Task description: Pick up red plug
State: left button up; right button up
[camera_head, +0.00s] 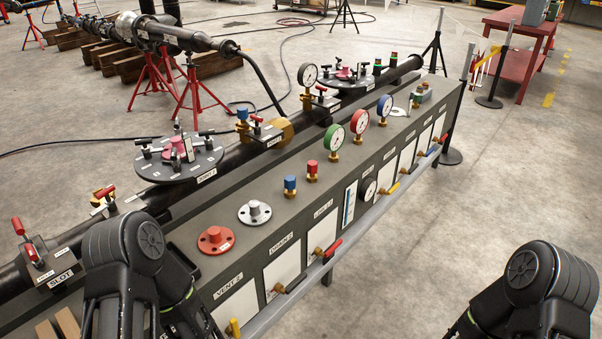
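Two red pieces on the grey bench top could be the red plug. One is a round red flanged piece (215,239) with a raised centre, near the front left. The other is a small red-topped piece on a brass base (311,171), farther back beside a similar blue-topped piece (290,186). A whitish flanged piece (254,212) sits just right of the red flanged one. All stand apart and uncovered. My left arm is at the lower left, close to the red flanged piece. My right arm is at the lower right, off the bench. Neither gripper's fingertips show.
Upright gauges (334,140) line the bench farther back. Valves with red and yellow handles (330,252) stick out from the bench front. A dark pipe with clamped flanges (180,158) runs behind. Open floor (500,190) lies to the right.

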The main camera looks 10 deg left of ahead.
aim_at(312, 166)
jog(key=i+l+u, duration=0.1)
jog(key=i+l, duration=0.45)
jog(key=i+l+u, duration=0.15)
jog(key=l, duration=0.25)
jog(key=i+l+u, duration=0.1)
jog(key=i+l, duration=0.25)
jog(key=i+l+u, duration=0.1)
jog(key=i+l, duration=0.15)
jog(key=l, duration=0.15)
jog(key=i+l, duration=0.25)
jog(key=l, duration=0.15)
jog(key=i+l+u, duration=0.15)
jog(key=l, duration=0.25)
jog(key=i+j, duration=0.05)
